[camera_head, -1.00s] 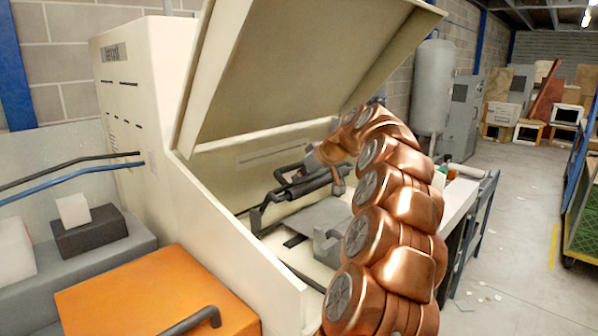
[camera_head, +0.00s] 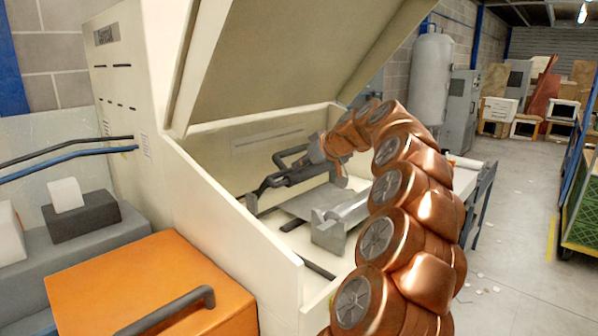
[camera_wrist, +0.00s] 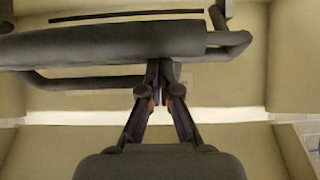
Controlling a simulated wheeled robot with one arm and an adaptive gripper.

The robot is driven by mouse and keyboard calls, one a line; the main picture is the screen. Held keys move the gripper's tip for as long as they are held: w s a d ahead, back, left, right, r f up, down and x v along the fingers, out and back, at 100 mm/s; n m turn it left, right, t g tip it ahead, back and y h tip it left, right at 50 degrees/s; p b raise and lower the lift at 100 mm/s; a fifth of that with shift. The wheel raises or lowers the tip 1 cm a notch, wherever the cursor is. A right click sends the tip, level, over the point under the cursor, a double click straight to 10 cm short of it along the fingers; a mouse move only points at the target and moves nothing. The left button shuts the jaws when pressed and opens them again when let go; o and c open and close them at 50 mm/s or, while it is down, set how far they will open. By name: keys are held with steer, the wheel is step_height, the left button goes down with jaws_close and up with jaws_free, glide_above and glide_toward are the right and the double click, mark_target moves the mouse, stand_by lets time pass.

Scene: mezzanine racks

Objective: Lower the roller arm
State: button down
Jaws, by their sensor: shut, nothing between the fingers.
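The roller arm (camera_head: 288,177) is a dark bar frame inside the cream machine (camera_head: 225,205), whose lid (camera_head: 285,60) stands open above it. In the wrist view, its thick dark roller (camera_wrist: 100,45) spans the upper left, with a thinner bent rail (camera_wrist: 85,84) below. My copper arm reaches into the machine from the right. My gripper (camera_wrist: 160,92) is shut with its fingertips close together at the rail and roller. It holds nothing; I cannot tell whether it touches them. In the head view my gripper (camera_head: 312,152) is small and partly merges with the dark bars.
A grey plate (camera_head: 305,203) and a metal block (camera_head: 330,232) lie in the machine bed below the roller arm. An orange box with a handle (camera_head: 150,290) stands in front at left. The open lid overhangs my arm. Open floor (camera_head: 510,250) lies to the right.

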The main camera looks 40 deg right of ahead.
mark_target(302, 177)
steer(key=shift+s+f+t+b, duration=0.65)
steer(key=shift+f+b, duration=0.35)
steer(key=shift+b, duration=1.3)
steer(key=shift+s+d+f+b, duration=0.1)
steer(key=shift+s+f+b, duration=0.4)
steer(key=shift+b, duration=0.5)
steer(key=shift+r, duration=0.55)
steer(key=r+v, duration=0.1)
steer(key=v, duration=1)
steer(key=shift+w, duration=0.35)
steer(key=shift+r, duration=0.15)
